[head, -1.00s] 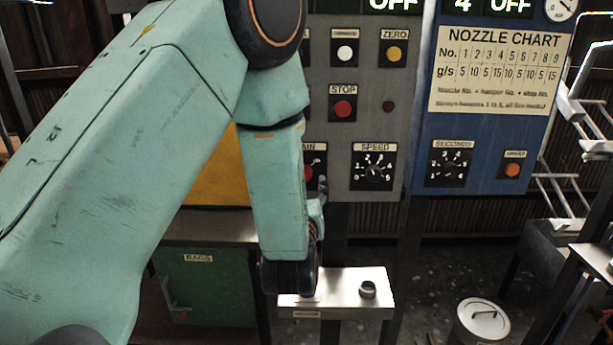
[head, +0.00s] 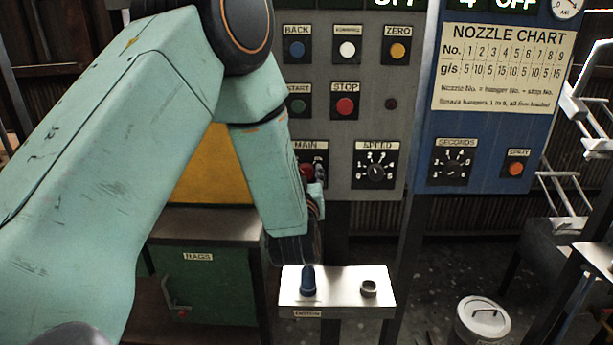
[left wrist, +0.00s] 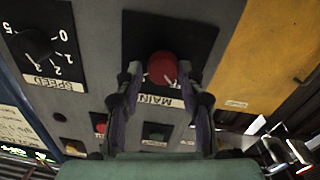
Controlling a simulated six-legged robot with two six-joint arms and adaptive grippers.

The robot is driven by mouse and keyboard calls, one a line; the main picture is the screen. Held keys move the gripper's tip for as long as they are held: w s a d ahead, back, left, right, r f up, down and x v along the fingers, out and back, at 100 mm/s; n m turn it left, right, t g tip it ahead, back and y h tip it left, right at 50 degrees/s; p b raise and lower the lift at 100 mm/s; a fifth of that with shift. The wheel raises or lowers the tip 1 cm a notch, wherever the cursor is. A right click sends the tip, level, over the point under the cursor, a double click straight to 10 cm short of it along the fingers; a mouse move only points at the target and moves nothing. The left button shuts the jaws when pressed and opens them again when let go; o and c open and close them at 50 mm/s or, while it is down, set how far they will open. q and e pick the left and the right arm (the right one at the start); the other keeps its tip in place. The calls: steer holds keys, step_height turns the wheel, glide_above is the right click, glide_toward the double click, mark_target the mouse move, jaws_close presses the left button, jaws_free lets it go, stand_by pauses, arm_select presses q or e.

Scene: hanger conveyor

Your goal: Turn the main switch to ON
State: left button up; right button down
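The main switch (head: 305,170) is a red knob on a black plate labelled MAIN, low on the grey panel. In the head view my left gripper (head: 319,186) covers part of it. In the left wrist view the red knob (left wrist: 162,66) sits between the fingertips of my left gripper (left wrist: 161,74), upside down to the camera. The fingers are open, one on each side of the knob, with small gaps showing. I cannot tell how far they reach around it or which way the knob points. My right gripper is not in view.
The SPEED dial (head: 376,170) is just right of the switch, with the red STOP button (head: 345,105) above. A metal shelf (head: 338,289) below carries a blue piece (head: 308,281) and a metal ring (head: 369,289). A green cabinet (head: 205,285) stands lower left.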

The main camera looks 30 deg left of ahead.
arm_select(q)
steer(key=shift+c, duration=0.7)
steer(key=shift+s+a, duration=0.1)
steer(key=shift+a, duration=0.25)
steer(key=c, duration=0.3)
steer(key=shift+d, duration=0.2)
steer(key=shift+c, duration=1.2)
steer(key=m+p, duration=0.2)
steer(key=m, duration=0.1)
steer(key=shift+r+p, duration=0.15)
steer(key=shift+p, duration=0.25)
steer(key=m+p, duration=0.3)
steer(key=m, duration=0.1)
steer(key=m+p, duration=0.4)
steer(key=m, duration=0.1)
steer(key=shift+d+m+g, duration=0.1)
steer(key=shift+m+g, duration=0.2)
steer(key=shift+g, duration=0.1)
steer(key=shift+w+m+p, duration=0.2)
steer(key=shift+m+p, duration=0.95)
steer(key=shift+m, duration=1.25)
